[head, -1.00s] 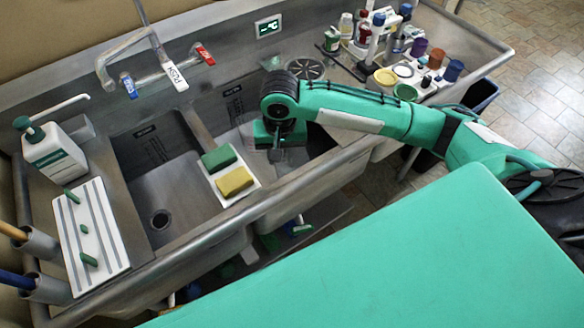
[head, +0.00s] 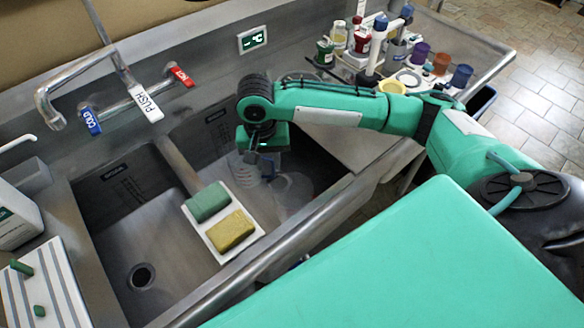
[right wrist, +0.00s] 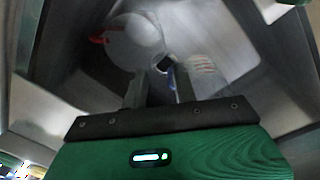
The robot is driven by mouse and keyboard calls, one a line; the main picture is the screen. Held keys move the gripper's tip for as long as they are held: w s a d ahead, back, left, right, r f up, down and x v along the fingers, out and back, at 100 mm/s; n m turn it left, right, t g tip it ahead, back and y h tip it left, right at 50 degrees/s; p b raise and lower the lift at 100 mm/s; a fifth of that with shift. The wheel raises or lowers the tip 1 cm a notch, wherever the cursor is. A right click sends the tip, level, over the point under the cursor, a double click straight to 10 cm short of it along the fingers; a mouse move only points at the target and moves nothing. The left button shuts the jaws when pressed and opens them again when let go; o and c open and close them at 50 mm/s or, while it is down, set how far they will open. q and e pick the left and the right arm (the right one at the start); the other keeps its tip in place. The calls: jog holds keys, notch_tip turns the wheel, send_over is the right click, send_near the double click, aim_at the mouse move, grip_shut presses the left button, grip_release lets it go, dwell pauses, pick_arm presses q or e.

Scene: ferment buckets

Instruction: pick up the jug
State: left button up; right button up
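A clear jug (head: 268,170) with faint red markings stands in the right sink basin, partly hidden by my right gripper (head: 258,158). In the right wrist view, red markings on a clear wall (right wrist: 203,64) show just beyond the fingers. My right gripper (right wrist: 160,88) points down into the basin, its two fingers apart. A narrow bluish strip shows between them; I cannot tell whether it is part of the jug or whether the fingers touch it. My left gripper is not in view.
Another clear rounded item (head: 294,192) lies beside the jug. A white tray (head: 218,240) with a green sponge (head: 207,201) and a yellow sponge (head: 231,230) rests on the sink divider. The faucet (head: 105,85) is at the back left. Several bottles and cups crowd the right drainboard.

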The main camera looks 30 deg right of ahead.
send_over(274, 192)
notch_tip(274, 192, down, 8)
jog(key=shift+w+a+f, duration=0.1)
jog(key=shift+a+f, duration=0.05)
jog(key=shift+f, duration=0.1)
jog(key=shift+s+f+p, duration=0.2)
jog(key=shift+f+p, duration=0.2)
jog(key=shift+f, duration=2.3)
jog(key=shift+c, duration=0.5)
grip_shut()
